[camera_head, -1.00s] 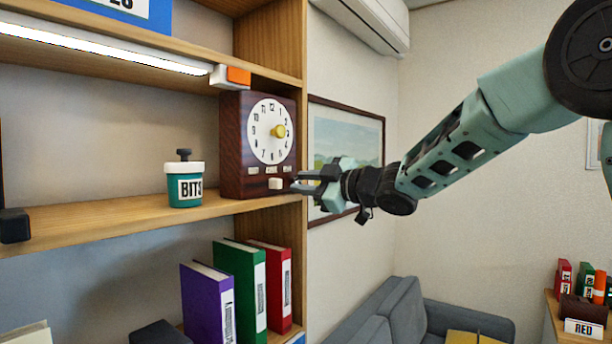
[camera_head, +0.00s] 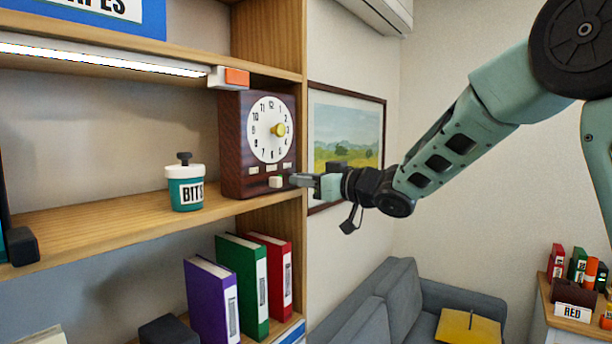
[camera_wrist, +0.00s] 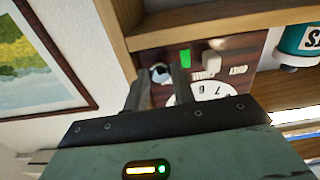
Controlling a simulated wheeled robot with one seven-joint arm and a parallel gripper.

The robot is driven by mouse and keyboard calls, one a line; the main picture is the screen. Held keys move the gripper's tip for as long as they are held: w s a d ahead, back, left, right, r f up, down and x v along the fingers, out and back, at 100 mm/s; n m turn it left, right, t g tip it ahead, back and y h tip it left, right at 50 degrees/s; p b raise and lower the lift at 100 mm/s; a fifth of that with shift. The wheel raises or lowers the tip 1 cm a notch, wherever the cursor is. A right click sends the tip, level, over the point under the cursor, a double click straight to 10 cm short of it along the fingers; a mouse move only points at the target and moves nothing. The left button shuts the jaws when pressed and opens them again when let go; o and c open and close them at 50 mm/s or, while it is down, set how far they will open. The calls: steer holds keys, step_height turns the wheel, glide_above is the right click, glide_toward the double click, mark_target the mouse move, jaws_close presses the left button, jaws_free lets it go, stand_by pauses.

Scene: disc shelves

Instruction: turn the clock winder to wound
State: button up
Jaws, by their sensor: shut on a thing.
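The dark wooden clock (camera_head: 232,150) stands upright on the shelf, with a white dial (camera_head: 262,145) and a yellow centre knob (camera_head: 279,130). Small labels and a white block (camera_head: 276,182) sit below the dial. My gripper (camera_head: 294,180) is at the clock's lower right front, right of the block. In the wrist view my gripper (camera_wrist: 159,88) has its two fingers either side of a small round winder (camera_wrist: 160,72) on the clock face and is shut on it. The fingers partly hide the winder, so its turn position is unclear. A green patch (camera_wrist: 185,57) shows beside it.
A teal BITS pot (camera_head: 186,192) stands left of the clock on the wooden shelf (camera_head: 110,222). The shelf's side panel (camera_head: 300,120) is close to my gripper. Binders (camera_head: 240,280) stand below. A framed picture (camera_head: 350,130) hangs on the wall behind my wrist.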

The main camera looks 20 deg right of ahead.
stand_by(0.4)
steer(key=o, duration=1)
steer(key=shift+s, duration=0.1)
steer(key=b+v, duration=0.6)
steer(key=v, duration=1.1)
steer(key=shift+s+d, duration=0.1)
